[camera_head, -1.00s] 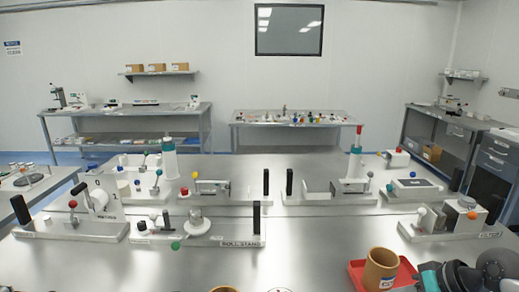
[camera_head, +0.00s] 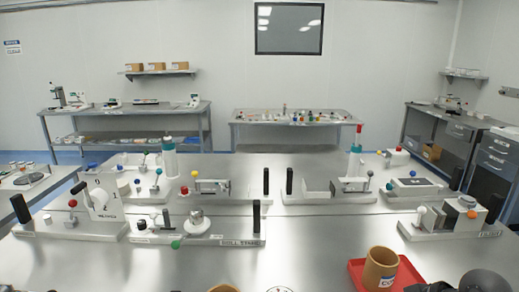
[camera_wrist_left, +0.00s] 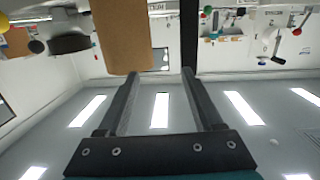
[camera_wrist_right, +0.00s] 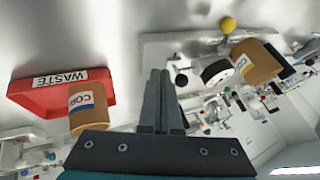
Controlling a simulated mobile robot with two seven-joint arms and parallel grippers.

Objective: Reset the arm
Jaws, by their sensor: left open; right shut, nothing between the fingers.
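My left gripper (camera_wrist_left: 160,76) is open in the left wrist view, with nothing between its fingers. A brown cardboard core (camera_wrist_left: 123,35) shows beyond its left fingertip; I cannot tell how far apart they are. My right gripper (camera_wrist_right: 159,74) is shut and empty in the right wrist view. A red tray (camera_wrist_right: 32,98) marked WASTE and a labelled brown core (camera_wrist_right: 88,120) show to its left. Neither gripper shows in the head view; only dark parts of my right arm (camera_head: 484,281) show at its bottom right edge.
In the head view, the red tray (camera_head: 357,273) holds an upright core (camera_head: 380,267) at the front right. Another core's rim (camera_head: 223,289) shows at the bottom edge. White fixtures with coloured knobs (camera_head: 205,228) stand across the steel table. The table's front middle (camera_head: 320,245) is mostly clear.

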